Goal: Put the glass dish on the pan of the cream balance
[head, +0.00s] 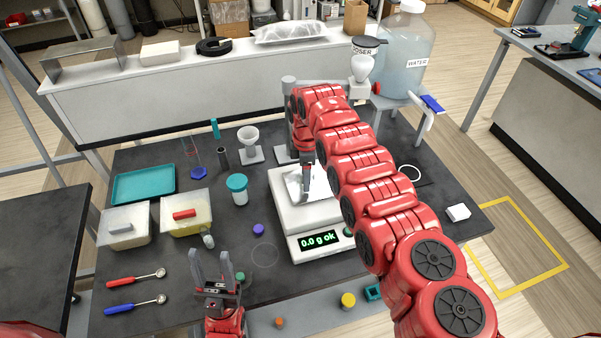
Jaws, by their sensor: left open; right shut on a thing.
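The cream balance (293,216) stands in the middle of the dark table, and its display (319,240) reads 0.0 g ok. Its silvery pan (322,187) is partly hidden behind my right arm. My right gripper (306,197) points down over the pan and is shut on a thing. I take this to be the clear glass dish, but its outline barely shows. I cannot tell whether it touches the pan. My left gripper (219,262) is open and empty near the front edge of the table.
Two lidded tubs (125,226), a teal tray (144,187) and two spoons (135,279) lie further left. A water jug (405,50) stands behind right.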

